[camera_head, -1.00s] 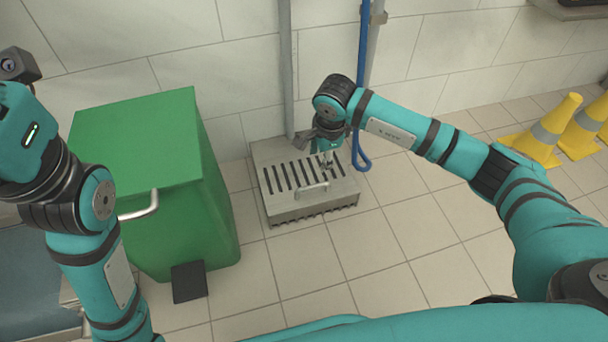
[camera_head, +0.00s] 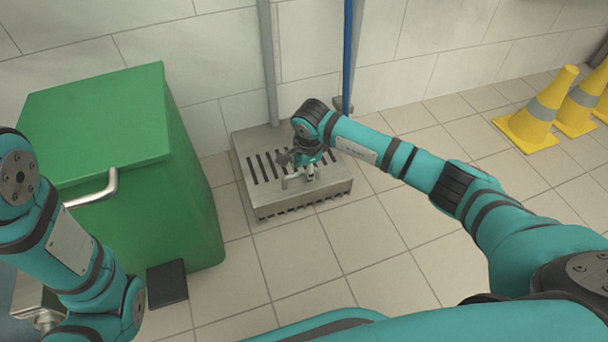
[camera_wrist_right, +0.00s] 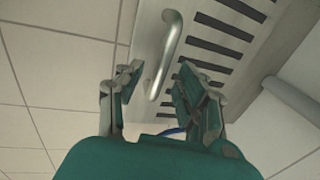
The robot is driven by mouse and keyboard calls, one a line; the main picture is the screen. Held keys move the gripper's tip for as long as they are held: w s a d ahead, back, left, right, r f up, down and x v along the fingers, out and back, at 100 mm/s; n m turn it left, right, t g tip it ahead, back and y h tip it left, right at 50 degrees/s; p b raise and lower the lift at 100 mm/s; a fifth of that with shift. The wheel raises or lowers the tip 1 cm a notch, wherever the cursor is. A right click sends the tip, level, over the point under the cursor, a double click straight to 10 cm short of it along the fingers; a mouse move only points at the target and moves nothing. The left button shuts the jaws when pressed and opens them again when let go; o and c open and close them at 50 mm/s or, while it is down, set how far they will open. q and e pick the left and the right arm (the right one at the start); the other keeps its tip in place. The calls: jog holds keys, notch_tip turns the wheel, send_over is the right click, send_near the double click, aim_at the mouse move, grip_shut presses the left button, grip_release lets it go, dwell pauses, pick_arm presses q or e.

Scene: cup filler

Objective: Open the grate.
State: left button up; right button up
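The grate (camera_head: 262,201) is a grey metal box with dark slots on top, standing on the floor against the wall. Its metal handle (camera_wrist_right: 168,52) stands up from the slotted top in the right wrist view; in the head view the handle (camera_head: 291,181) is partly hidden by my right gripper. My right gripper (camera_head: 309,172) is over the grate's top at the handle. In the right wrist view its fingers (camera_wrist_right: 158,84) are apart, with the handle's near end between them and no clear contact on either side.
A green bin (camera_head: 95,120) with a metal handle (camera_head: 95,190) and black pedal (camera_head: 167,284) stands left of the grate. A pipe (camera_head: 269,60) and blue hose (camera_head: 347,55) run down the wall behind. Yellow cones (camera_head: 540,112) stand at the right. Tiled floor in front is free.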

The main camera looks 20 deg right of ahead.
jog(key=shift+w+f, duration=0.1)
jog(key=shift+f, duration=0.25)
grip_shut()
